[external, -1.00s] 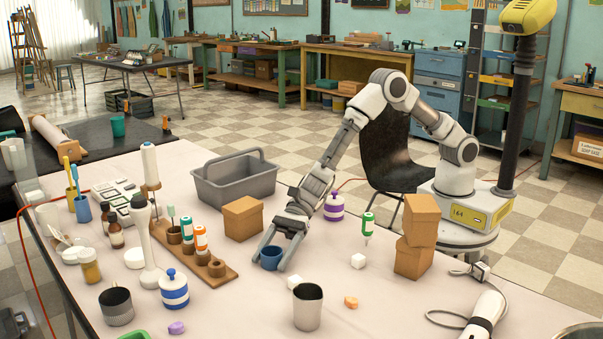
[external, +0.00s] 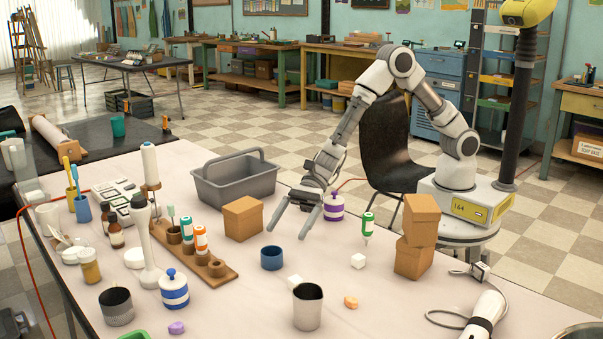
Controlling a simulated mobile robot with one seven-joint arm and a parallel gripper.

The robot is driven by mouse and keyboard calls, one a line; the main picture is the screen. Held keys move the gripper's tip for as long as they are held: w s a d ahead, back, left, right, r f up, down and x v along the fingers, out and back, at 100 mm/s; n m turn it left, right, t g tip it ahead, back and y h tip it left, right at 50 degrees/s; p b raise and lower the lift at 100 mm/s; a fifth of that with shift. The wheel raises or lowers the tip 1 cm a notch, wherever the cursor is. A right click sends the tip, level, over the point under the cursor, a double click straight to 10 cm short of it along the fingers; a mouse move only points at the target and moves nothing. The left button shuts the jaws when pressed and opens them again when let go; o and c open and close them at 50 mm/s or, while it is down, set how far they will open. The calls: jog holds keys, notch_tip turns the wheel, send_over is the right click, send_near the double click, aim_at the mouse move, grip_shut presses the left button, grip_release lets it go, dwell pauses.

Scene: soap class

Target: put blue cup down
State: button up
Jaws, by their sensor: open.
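The blue cup (external: 272,258) stands upright on the pale table (external: 235,305), in front of a brown cardboard box. My gripper (external: 288,227) is open and empty. Its fingers are spread above and to the right of the cup, apart from it. Nothing hides the cup.
A cardboard box (external: 243,219) stands just behind the cup, and a wooden rack (external: 222,273) with bottles is to its left. A metal cup (external: 307,307) and a white cube (external: 295,282) are in front. Stacked boxes (external: 415,250) are at right.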

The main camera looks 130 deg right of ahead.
jog(key=shift+v, duration=1.25)
jog(key=shift+s+r, duration=0.2)
jog(key=s+a+r+n+g+y, duration=0.45)
jog(key=s+a+r+n, duration=0.65)
jog(key=a+n, duration=0.3)
jog(key=s+a+r+n+g+h, duration=0.1)
jog(key=s+a+r+n+g, duration=0.1)
jog(key=s+a+n, duration=0.3)
jog(key=s+r+n+g+h, duration=0.1)
jog(key=s+n+h, duration=0.15)
jog(key=s, duration=0.55)
jog(key=s+d+r+n+h, duration=0.2)
jog(key=s+d+n+h, duration=0.4)
jog(key=s+n, duration=0.6)
notch_tip(320, 180, up, 19)
jog(key=m+p, duration=0.1)
jog(key=p, duration=1.8)
jog(key=shift+s+d+y+p, duration=0.2)
jog(key=shift+s+y+p, duration=0.1)
jog(key=shift+s, duration=0.1)
